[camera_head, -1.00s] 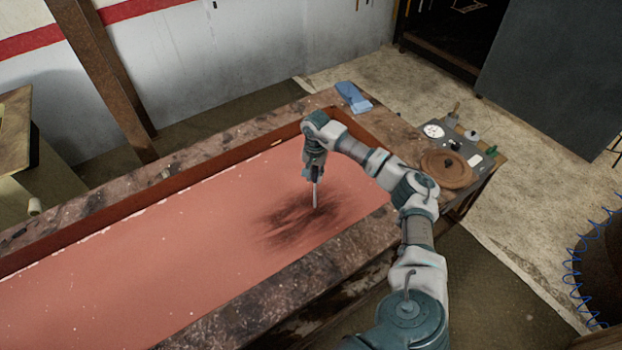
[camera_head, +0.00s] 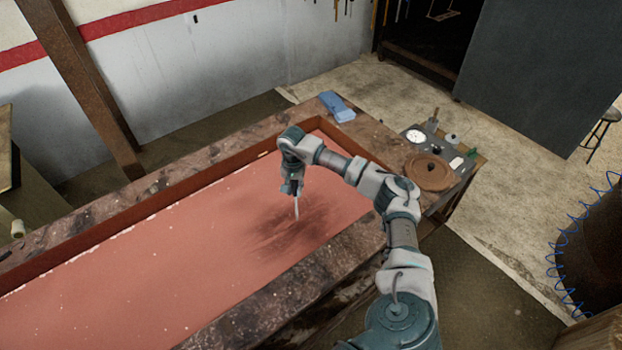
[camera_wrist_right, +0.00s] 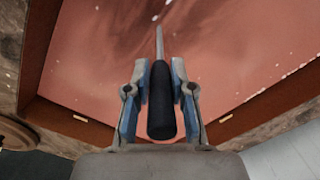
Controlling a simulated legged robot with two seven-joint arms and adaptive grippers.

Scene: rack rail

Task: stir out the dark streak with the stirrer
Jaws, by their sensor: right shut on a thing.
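The stirrer has a black handle and a thin pale rod; its rod (camera_head: 296,208) points down at the pink surface in the head view. My right gripper (camera_head: 292,187) is shut on its handle, which shows between the fingers in the right wrist view (camera_wrist_right: 161,100). The rod's tip meets the pink filling at the left part of the dark streak (camera_head: 290,232). The streak is a smudged patch near the right end of the long trough (camera_head: 150,262). In the right wrist view the streak lies around and beyond the rod. My left gripper is out of view.
The trough has a brown rim (camera_head: 265,318). A blue folded cloth (camera_head: 337,106) lies on its far corner. A round brown lid (camera_head: 429,172) and small items stand on a side table at the right. A rusty post (camera_head: 85,95) rises at the back left.

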